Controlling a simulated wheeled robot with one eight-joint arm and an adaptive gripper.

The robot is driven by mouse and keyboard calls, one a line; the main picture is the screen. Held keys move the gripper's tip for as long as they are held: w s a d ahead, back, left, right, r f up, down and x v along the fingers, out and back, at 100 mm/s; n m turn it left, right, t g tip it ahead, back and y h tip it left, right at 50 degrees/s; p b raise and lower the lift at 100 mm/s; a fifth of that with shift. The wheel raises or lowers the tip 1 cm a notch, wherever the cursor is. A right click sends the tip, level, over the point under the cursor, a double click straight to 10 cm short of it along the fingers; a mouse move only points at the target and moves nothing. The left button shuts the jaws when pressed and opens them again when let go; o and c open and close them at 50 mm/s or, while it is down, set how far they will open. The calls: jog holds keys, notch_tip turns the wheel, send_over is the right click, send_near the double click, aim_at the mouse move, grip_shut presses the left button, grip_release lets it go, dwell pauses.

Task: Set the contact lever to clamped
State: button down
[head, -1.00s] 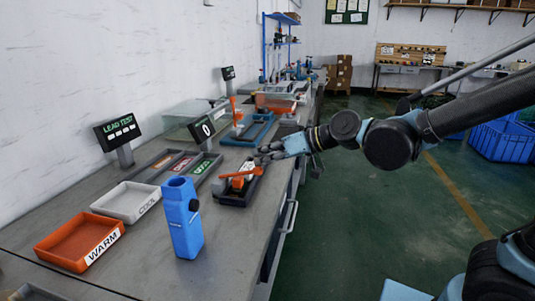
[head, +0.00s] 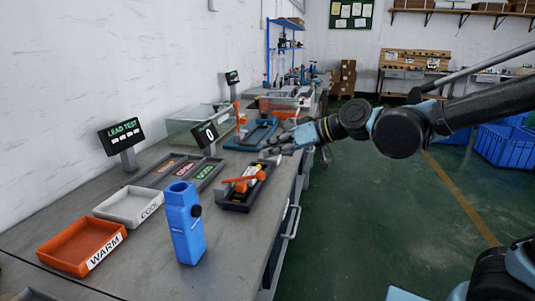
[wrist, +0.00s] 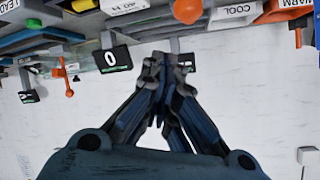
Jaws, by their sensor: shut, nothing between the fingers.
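The contact lever is probably the orange arm (head: 243,180) on a small dark fixture (head: 236,205) near the bench's right edge in the head view. It lies roughly level across the fixture; I cannot tell its setting. My gripper (head: 268,154) is just behind and above the fixture's far end, apart from the orange arm as far as I can see. In the wrist view my gripper (wrist: 167,58) has its fingers together with nothing between them. A round orange end (wrist: 187,10) shows just beyond the fingertips there, perhaps part of the lever.
A blue upright holder (head: 185,225) stands in front of the fixture. An orange WARM tray (head: 82,247), a white COOL tray (head: 128,207) and labelled bins (head: 205,171) lie to the left. A display reading 0 (head: 207,133) and a blue fixture (head: 251,135) stand behind.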

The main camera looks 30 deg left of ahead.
jog(key=f+v, duration=0.1)
jog(key=v, duration=0.6)
jog(key=shift+d+f, duration=0.2)
jog(key=shift+d, duration=0.2)
jog(key=shift+w, duration=0.1)
jog(key=w+d+f+m+t+h, duration=0.2)
jog(key=w+d+f, duration=0.25)
jog(key=d, duration=0.35)
jog(key=w+d+f+m+t+h, duration=0.1)
jog(key=w+d+f+m+h, duration=0.15)
jog(key=w+d, duration=0.45)
jog(key=w+d+f+m+t+h, duration=0.15)
jog(key=w+d+f, duration=0.25)
jog(key=d, duration=0.5)
jog(key=s+d+f+m+h, duration=0.2)
jog(key=d+f+m+h, duration=0.1)
jog(key=d, duration=1)
jog(key=s+d+f+m+h, duration=0.2)
jog(key=d+f+m, duration=0.4)
jog(key=d, duration=0.7)
notch_tip(320, 180, down, 2)
jog(key=shift+s+d+f+h, duration=0.1)
jog(key=shift+s+d+h, duration=0.2)
jog(key=shift+h, duration=0.6)
jog(key=shift+a, duration=0.1)
